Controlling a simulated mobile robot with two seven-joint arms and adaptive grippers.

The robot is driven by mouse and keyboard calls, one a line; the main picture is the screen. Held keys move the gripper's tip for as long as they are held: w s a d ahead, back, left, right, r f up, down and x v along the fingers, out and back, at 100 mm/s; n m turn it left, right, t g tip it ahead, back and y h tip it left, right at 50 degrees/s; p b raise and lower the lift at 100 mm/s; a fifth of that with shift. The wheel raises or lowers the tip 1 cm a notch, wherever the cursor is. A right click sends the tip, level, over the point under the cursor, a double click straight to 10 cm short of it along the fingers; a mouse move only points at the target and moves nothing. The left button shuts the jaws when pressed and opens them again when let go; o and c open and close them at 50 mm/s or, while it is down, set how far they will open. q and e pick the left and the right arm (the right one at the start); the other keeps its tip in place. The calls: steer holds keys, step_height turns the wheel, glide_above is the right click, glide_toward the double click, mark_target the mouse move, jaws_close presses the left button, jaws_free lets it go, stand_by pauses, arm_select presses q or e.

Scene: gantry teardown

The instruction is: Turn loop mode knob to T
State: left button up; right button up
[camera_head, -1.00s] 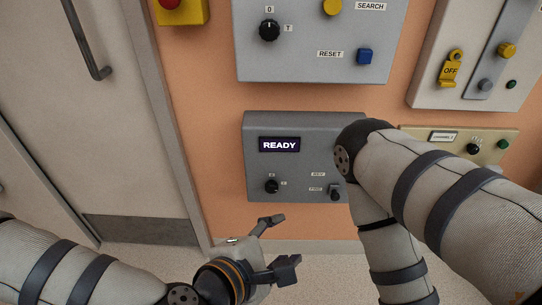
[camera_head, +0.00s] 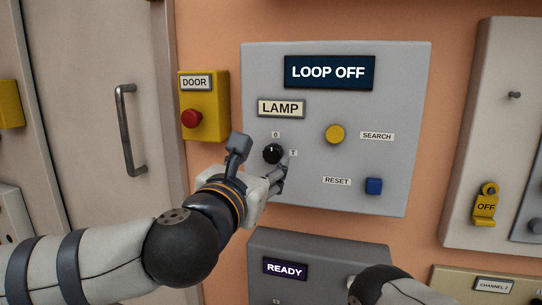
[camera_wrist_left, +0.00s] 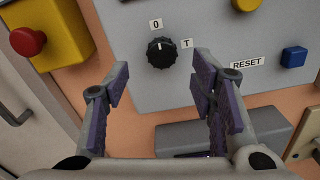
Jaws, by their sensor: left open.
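The loop mode knob (camera_head: 272,153) is black and round, on the grey panel (camera_head: 400,110) under the LAMP label. In the left wrist view the knob (camera_wrist_left: 161,53) has its white mark pointing up toward the 0, with the T label to its right. My left gripper (camera_head: 262,161) is open around the knob's area in the head view. In the left wrist view its fingers (camera_wrist_left: 161,90) are spread, with the knob beyond the tips and between them; nothing is held. The panel display (camera_head: 329,72) reads LOOP OFF. My right gripper is out of view.
A yellow DOOR box (camera_head: 204,105) with a red button stands left of the panel. A yellow button (camera_head: 335,134) and a blue RESET button (camera_head: 374,186) are right of the knob. A lower grey panel (camera_head: 340,255) reads READY. My right arm is at bottom right.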

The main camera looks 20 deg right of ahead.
mark_target(272, 154)
arm_select(q)
steer(key=x, duration=0.6)
steer(key=shift+w+d, duration=0.2)
steer(key=shift+d, duration=0.1)
steer(key=shift+c, duration=0.5)
steer(key=c, duration=1)
